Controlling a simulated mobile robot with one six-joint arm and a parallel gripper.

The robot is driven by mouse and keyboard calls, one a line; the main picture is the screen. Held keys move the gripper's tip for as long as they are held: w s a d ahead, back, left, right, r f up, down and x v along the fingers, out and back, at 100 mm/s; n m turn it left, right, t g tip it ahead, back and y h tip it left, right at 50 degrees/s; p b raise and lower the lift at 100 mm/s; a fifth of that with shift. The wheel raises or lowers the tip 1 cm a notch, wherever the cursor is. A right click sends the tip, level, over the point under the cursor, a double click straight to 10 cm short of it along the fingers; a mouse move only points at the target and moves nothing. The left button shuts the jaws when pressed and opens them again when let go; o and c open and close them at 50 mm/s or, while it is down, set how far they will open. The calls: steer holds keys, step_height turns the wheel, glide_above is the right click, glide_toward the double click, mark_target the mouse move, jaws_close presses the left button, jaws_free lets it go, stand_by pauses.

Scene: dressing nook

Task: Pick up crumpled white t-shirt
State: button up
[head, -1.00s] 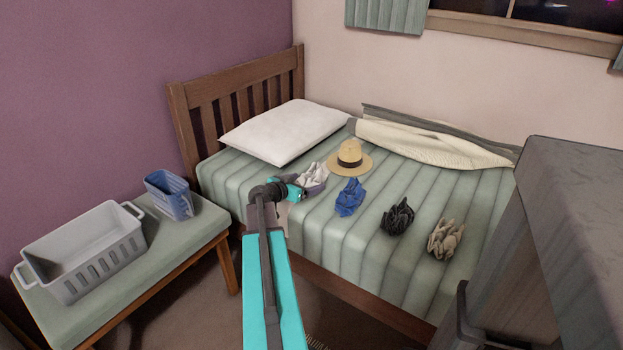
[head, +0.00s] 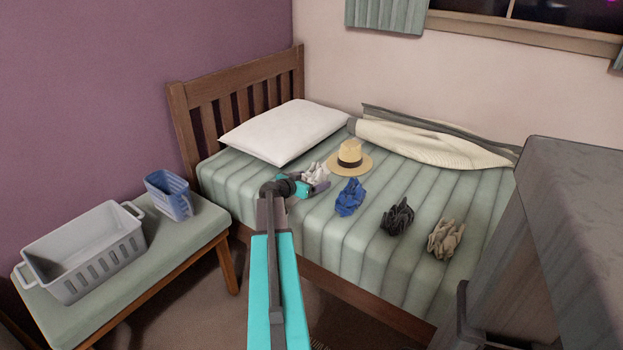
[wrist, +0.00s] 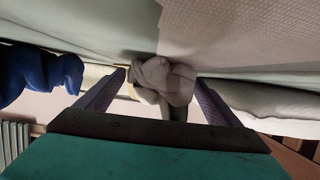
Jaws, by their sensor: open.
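The crumpled white t-shirt (head: 313,171) lies on the bed, between the pillow and the straw hat. In the head view my gripper (head: 319,186) is low over the bed at the t-shirt and hides part of it. In the wrist view my gripper (wrist: 160,82) is open, with its two fingers apart. The t-shirt (wrist: 164,78) shows between the fingertips as a pale grey-white bundle. I cannot tell whether either finger touches it.
A straw hat (head: 350,157) and a blue cloth (head: 350,197) lie close by on the bed. Black (head: 397,217) and beige (head: 445,240) bundles lie further right. A pillow (head: 285,132) lies behind. A bench (head: 205,222) holds a grey basket (head: 85,252) and blue bin (head: 169,196).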

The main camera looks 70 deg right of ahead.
mark_target(310, 171)
stand_by(0.3)
steer(key=c, duration=1.2)
steer(key=shift+r, duration=0.8)
step_height(310, 171, up, 2)
steer(key=shift+r, duration=0.2)
steer(key=a, duration=1)
steer(key=a+r, duration=0.1)
steer(key=a, duration=0.5)
steer(key=shift+s, duration=0.3)
